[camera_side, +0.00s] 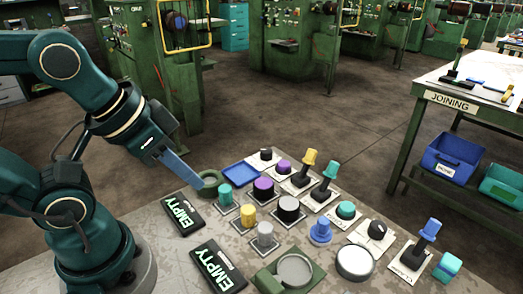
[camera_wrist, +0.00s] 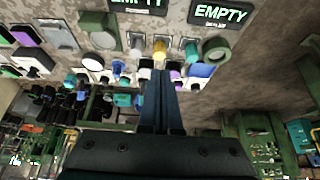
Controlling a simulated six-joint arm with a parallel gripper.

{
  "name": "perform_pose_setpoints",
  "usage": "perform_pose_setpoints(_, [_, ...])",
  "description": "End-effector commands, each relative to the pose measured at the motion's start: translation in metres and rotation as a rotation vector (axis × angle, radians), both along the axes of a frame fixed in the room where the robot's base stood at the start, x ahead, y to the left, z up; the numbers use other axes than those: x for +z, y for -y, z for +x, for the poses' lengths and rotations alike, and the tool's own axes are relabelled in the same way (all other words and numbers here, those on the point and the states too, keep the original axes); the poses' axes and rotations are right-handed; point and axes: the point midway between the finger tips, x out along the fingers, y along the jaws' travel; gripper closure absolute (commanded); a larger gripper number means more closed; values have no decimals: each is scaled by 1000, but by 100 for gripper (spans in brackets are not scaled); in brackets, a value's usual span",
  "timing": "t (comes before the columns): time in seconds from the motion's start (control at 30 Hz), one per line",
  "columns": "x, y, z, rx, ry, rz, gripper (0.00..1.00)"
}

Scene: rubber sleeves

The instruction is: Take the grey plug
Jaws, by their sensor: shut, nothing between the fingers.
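A small light grey plug (camera_side: 265,235) stands upright on a pale square plate, in a row with a yellow plug (camera_side: 248,216) and a teal plug (camera_side: 225,194). It also shows in the wrist view (camera_wrist: 137,43), left of the yellow plug (camera_wrist: 160,48). My gripper (camera_side: 198,182) is shut and empty, by the green ring (camera_side: 208,183) at the far left of that row and apart from the grey plug. In the wrist view my gripper (camera_wrist: 161,74) points toward the row and hides parts behind it.
Two black EMPTY signs (camera_side: 183,214) lie along the table's left side. A JOINING bench (camera_side: 453,100) stands at right, across open floor.

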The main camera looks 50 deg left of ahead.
Motion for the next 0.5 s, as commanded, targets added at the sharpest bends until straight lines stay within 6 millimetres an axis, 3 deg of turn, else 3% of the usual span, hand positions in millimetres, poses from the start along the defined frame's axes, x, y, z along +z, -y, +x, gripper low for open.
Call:
perform_pose_setpoints(0.4, [0, 0, 0, -1, 0, 0, 100])
perform_pose_setpoints(0.43, [0, 0, 0, -1, 0, 0, 92])
perform_pose_setpoints(0.5, [0, 0, 0, -1, 0, 0, 66])
